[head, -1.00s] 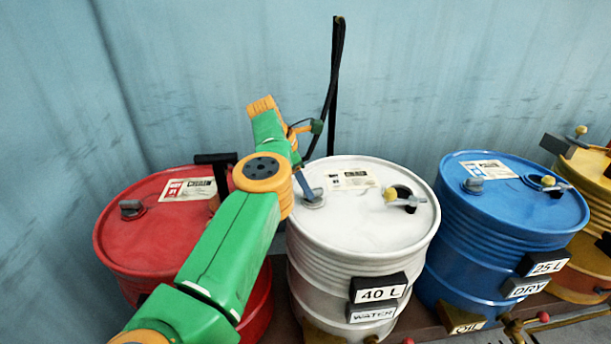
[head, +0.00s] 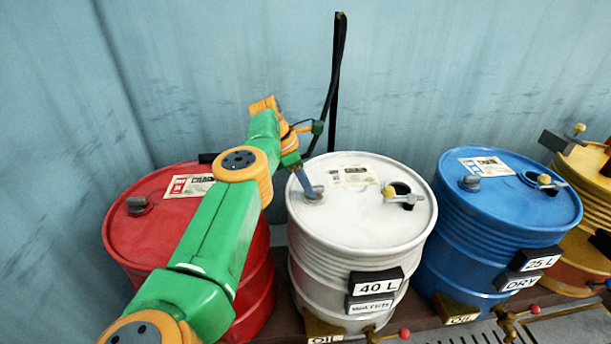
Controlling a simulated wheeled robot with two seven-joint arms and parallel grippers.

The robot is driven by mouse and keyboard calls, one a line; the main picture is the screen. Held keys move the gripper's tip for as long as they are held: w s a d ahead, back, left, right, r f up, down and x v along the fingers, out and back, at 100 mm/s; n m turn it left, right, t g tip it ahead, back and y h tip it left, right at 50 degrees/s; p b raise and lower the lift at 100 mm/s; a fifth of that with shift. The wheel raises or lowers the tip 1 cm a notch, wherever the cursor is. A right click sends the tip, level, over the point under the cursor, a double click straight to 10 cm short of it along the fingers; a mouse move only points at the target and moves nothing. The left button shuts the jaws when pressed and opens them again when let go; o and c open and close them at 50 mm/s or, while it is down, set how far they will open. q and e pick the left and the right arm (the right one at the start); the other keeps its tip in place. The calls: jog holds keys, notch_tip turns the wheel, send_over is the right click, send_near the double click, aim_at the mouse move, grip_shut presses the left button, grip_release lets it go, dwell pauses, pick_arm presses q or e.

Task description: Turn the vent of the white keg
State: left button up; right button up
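The white keg (head: 350,232) stands upright in the middle of the head view, with "40 L" and "WATER" plates on its front. A small grey vent (head: 316,194) sits at the left of its lid. My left gripper (head: 309,190) points down at this vent, its grey fingers touching or nearly touching it. I cannot tell whether the fingers are shut on it. A yellow-knobbed fitting (head: 402,196) sits beside a dark hole at the lid's right. My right gripper is not in view.
A red keg (head: 150,235) stands left, partly behind my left arm. A blue keg (head: 505,215) and a yellow keg (head: 592,170) stand to the right. Taps with red knobs (head: 404,333) stick out low in front. A blue wall is behind.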

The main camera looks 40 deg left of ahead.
pick_arm(q)
jog(key=shift+o, duration=1.4)
jog(key=shift+w, duration=0.1)
jog(key=shift+r, duration=0.3)
jog(key=v, duration=0.6)
jog(key=shift+r, duration=0.25)
jog(key=shift+a, duration=0.1)
